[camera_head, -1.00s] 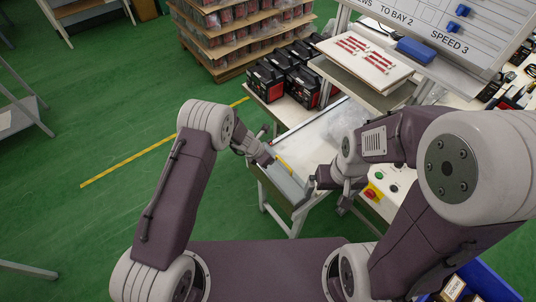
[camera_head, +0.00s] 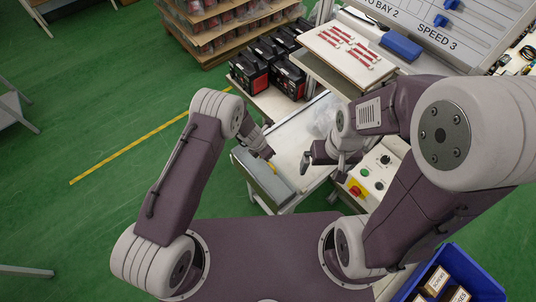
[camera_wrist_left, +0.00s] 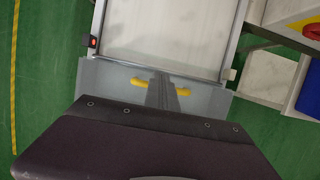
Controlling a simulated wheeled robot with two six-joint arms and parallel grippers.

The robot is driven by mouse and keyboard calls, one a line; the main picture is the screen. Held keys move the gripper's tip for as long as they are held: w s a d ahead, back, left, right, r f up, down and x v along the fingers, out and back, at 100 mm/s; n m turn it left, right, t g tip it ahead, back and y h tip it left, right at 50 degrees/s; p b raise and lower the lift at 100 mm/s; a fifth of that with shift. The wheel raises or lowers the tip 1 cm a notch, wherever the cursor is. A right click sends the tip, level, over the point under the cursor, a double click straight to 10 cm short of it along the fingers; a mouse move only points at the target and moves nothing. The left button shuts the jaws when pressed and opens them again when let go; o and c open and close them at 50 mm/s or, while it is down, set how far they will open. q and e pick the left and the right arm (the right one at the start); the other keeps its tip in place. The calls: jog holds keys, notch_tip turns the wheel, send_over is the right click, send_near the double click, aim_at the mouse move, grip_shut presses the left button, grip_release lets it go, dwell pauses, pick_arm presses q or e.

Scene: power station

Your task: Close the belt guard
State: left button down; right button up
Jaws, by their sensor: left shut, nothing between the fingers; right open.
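The belt guard (camera_head: 262,180) is a grey panel across the near end of the light conveyor bed (camera_head: 300,135). In the left wrist view the guard (camera_wrist_left: 211,104) spans the bed's width below its pale surface (camera_wrist_left: 165,30). Its yellow handle (camera_wrist_left: 183,92) shows on both sides of my left gripper (camera_wrist_left: 161,84). In the head view my left gripper (camera_head: 268,154) is over the guard's upper edge, shut and empty; contact with the handle cannot be told. My right gripper (camera_head: 307,163) is open and empty, above the bed, right of the guard.
A control panel with a yellow-and-red switch (camera_head: 356,190) stands right of the bed. Black battery-like boxes (camera_head: 265,70) stand behind it. A blue bin (camera_head: 460,270) with cartons is at lower right.

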pick_arm(q)
jog(key=shift+w+f, duration=0.2)
jog(key=shift+f, duration=0.1)
jog(key=shift+s+d+b, duration=0.3)
jog(key=shift+s+d, duration=0.05)
jog(key=shift+d, duration=0.05)
jog(key=shift+w+a+f, duration=0.1)
jog(key=shift+w, duration=0.2)
pick_arm(e)
jog(key=shift+w+d+f, duration=0.1)
jog(key=shift+d+f, duration=0.2)
jog(key=shift+f, duration=0.1)
pick_arm(q)
jog(key=shift+s, duration=0.1)
